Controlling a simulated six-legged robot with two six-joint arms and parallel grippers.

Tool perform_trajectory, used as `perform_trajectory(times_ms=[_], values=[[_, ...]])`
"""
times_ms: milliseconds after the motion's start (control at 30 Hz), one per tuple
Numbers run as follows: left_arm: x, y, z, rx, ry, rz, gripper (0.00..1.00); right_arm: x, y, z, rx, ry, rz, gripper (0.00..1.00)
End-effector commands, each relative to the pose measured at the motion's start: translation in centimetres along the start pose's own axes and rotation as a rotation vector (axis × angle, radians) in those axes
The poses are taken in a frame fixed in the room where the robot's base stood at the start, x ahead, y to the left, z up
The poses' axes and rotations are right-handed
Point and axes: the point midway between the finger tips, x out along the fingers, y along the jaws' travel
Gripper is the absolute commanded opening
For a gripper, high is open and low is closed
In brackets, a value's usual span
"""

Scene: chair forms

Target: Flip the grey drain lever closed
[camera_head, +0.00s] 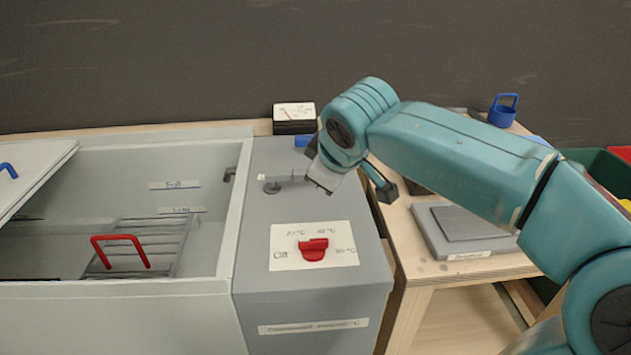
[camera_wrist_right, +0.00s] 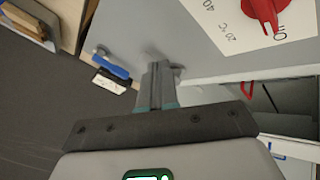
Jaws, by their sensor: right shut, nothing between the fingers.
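A small grey lever (camera_head: 272,187) sits on the grey top of the bath housing, near the tank's right edge and behind the red dial. My right gripper (camera_head: 312,180) is low over the housing top, just right of the lever. In the right wrist view its fingers (camera_wrist_right: 158,75) are together with nothing between them. A grey piece that looks like the lever (camera_wrist_right: 177,70) shows right beside the fingertips there. The fingers partly hide it, and I cannot tell whether they touch. My left gripper is out of view.
The red dial (camera_head: 313,250) stands on a white label in front. The open tank (camera_head: 228,230) at left holds a rack with a red handle (camera_head: 120,250). A gauge box (camera_head: 295,113) stands behind. A grey plate (camera_head: 470,232) lies on the wooden table at right.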

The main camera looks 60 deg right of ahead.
Motion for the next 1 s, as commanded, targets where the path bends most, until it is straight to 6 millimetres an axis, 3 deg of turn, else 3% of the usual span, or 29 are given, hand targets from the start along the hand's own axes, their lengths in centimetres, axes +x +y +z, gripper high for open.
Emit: perform_trajectory(times_ms=[100, 233, 867, 1000], values=[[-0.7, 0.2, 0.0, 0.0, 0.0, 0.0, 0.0, -2.0, 0.6, 0.2, 0.001, 0.001, 0.001, 0.0], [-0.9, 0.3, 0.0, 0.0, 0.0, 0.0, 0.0, -3.2, 0.7, 0.5, 0.0, 0.0, 0.0, 0.0], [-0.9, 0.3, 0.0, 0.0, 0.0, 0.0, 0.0, -3.6, 0.6, 0.8, 0.0, -0.002, -0.001, 0.0], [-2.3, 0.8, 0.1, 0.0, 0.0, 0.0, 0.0, -4.8, 1.2, 0.1, 0.0, -0.001, -0.001, 0.0]])
